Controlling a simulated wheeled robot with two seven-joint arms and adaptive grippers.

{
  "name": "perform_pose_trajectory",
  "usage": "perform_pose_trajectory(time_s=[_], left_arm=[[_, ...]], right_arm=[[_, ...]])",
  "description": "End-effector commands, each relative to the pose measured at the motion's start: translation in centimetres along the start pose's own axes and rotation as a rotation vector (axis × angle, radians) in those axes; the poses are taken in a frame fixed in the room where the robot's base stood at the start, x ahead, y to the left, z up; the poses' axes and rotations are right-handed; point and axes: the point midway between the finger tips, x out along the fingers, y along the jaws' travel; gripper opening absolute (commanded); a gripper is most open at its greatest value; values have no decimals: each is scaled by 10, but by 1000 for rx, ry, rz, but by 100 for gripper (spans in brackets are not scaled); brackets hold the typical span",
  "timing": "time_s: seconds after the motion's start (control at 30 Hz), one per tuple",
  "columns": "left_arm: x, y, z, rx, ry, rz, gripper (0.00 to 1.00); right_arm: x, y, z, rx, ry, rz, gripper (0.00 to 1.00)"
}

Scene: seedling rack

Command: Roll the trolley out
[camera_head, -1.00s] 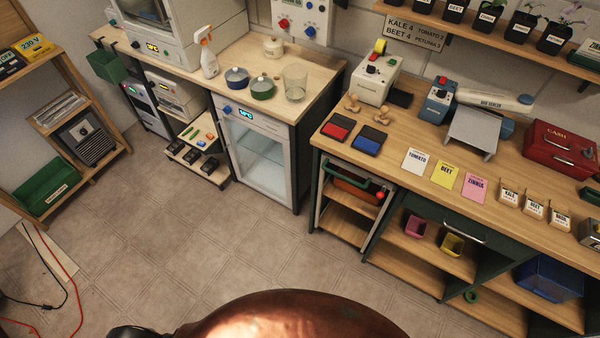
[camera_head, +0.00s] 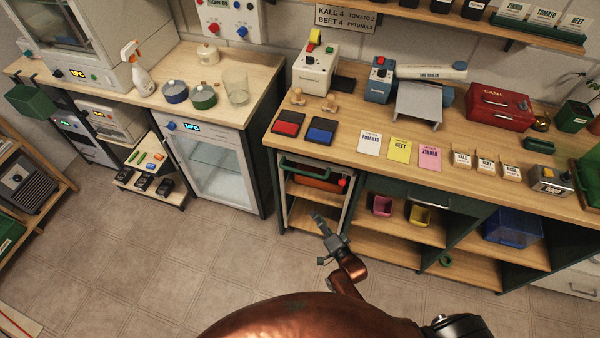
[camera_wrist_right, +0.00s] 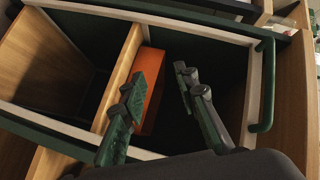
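The trolley (camera_head: 284,197) stands tucked under the wooden workbench at its left end. It has a pale frame, wooden shelves, a green bar handle (camera_head: 318,171) across the top front and a red knob (camera_head: 343,181) by the handle's right end. In the right wrist view the green handle (camera_wrist_right: 267,85) is at the right, beyond my fingers and apart from them. My right gripper (camera_head: 317,217) is in front of the trolley's lower part; in the wrist view its two fingers (camera_wrist_right: 158,84) are spread with nothing between them. My left gripper is out of view.
An orange box (camera_wrist_right: 153,75) sits inside the trolley. The workbench (camera_head: 345,150) above carries stamp pads, seed packets and machines. A glass-door fridge (camera_head: 212,172) stands left. The tiled floor in front is clear.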

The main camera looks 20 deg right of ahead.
Motion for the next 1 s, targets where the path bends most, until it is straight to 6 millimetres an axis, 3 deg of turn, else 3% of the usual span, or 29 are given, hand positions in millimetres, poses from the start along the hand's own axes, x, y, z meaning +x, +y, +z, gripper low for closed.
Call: perform_pose_trajectory(time_s=[0.03, 0.1, 0.2, 0.3, 0.43, 0.8, 1.0], left_arm=[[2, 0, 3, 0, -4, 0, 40], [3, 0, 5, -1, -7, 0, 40], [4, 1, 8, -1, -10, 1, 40], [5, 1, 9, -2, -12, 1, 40], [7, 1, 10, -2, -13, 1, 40], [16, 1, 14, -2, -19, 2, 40], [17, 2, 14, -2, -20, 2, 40]], right_arm=[[9, -41, -16, 70, 30, -83, 28], [15, -87, -34, 158, 56, -178, 28], [16, -132, -51, 247, 73, -274, 28], [16, -155, -60, 293, 79, -324, 28], [26, -165, -64, 309, 80, -339, 28], [78, -180, -70, 305, 79, -335, 28], [88, -184, -72, 305, 80, -334, 28]])
